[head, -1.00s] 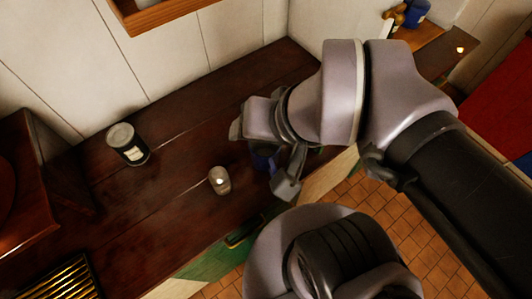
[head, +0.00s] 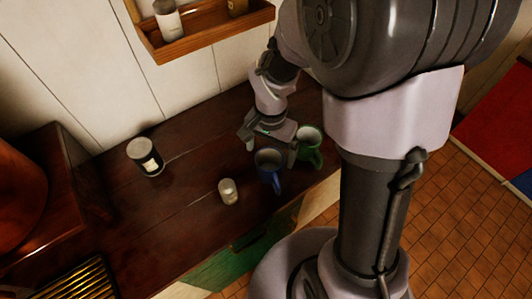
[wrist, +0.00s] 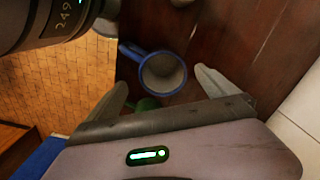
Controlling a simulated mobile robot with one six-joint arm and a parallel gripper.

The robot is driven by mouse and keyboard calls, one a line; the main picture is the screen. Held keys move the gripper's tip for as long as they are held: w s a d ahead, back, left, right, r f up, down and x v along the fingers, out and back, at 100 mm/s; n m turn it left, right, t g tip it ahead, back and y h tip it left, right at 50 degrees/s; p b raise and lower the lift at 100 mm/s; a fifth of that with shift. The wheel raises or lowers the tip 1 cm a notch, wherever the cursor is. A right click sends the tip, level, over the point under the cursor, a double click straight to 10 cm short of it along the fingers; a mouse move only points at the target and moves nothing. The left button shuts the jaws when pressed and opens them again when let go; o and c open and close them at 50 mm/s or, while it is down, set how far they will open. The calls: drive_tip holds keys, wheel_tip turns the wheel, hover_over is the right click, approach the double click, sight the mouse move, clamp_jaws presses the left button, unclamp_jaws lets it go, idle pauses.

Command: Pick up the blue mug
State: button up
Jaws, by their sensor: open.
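The blue mug (head: 268,164) stands upright on the dark wooden counter, its handle toward the lower right in the head view. In the wrist view the blue mug (wrist: 163,74) shows its blue rim and grey empty inside, with the handle at upper left. My gripper (head: 260,145) is open and empty, just behind the mug. In the wrist view my gripper (wrist: 161,80) has its fingertips spread to either side of the mug, with gaps between them and the rim. I cannot tell the exact height gap.
A green mug (head: 309,145) stands close beside the blue one. A small glass candle (head: 228,192) and a dark labelled can (head: 145,157) stand to the left. A wall shelf (head: 205,36) holds bottles.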

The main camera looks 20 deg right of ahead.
sight(268, 167)
drive_tip(key=f+b, duration=0.1)
drive_tip(key=f, duration=0.1)
drive_tip(key=f+b, duration=0.1)
drive_tip(key=f, duration=0.2)
drive_tip(key=f+b, duration=0.1)
drive_tip(key=f, duration=0.2)
drive_tip(key=shift+a, duration=0.35)
drive_tip(key=c, duration=1.7)
